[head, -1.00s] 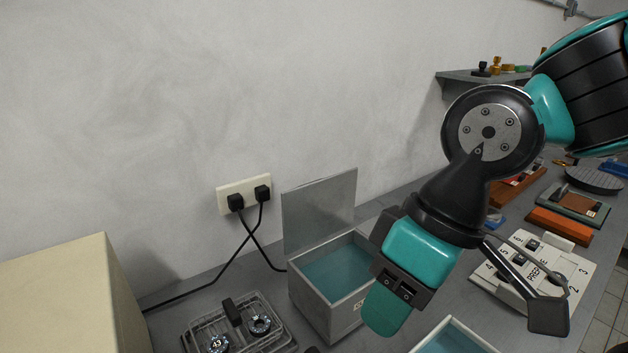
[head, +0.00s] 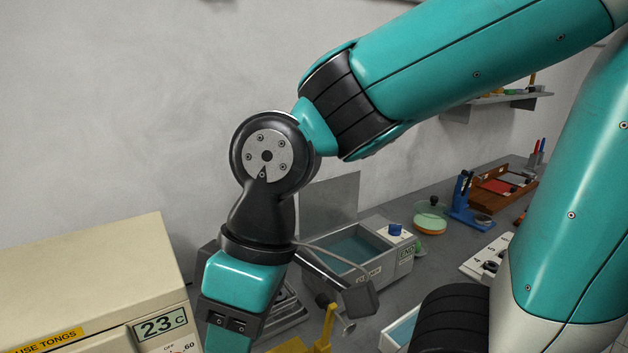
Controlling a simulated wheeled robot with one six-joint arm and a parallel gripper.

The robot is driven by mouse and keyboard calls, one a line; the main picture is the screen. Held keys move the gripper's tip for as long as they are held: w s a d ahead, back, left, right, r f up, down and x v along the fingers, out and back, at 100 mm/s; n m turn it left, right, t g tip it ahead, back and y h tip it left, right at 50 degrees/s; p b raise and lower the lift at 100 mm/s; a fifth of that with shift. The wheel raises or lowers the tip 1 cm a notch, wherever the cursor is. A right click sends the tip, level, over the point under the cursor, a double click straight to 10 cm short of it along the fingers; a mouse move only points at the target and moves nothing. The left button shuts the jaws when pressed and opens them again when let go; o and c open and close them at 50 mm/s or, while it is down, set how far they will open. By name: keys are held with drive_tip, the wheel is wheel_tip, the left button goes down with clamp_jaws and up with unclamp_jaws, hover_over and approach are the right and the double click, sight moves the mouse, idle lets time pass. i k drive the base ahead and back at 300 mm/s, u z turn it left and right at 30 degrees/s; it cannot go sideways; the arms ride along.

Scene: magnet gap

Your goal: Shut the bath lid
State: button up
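The bath (head: 366,272) is a grey metal box with blue-green liquid inside, standing on the bench against the wall. Its lid (head: 330,208) is a flat grey plate standing upright at the back edge, so the bath is open. My arm hides the bath's left end and part of the lid's left side. My gripper (head: 228,342) hangs pointing down at the lower left of the bath, apart from the lid. It is seen side-on, its tips run to the picture's lower edge, and its opening cannot be judged.
A beige box with a 23 C display (head: 160,325) stands at the left. A metal rack (head: 290,308) and a yellow stand (head: 325,330) are near my gripper. A blue knob (head: 395,229) sits on the bath's right end. A pale tray (head: 400,330) is in front.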

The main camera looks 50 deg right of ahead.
sight(328, 203)
drive_tip(key=k, duration=0.4)
drive_tip(key=z, duration=1.2)
drive_tip(key=i, duration=0.5)
drive_tip(key=u, duration=0.05)
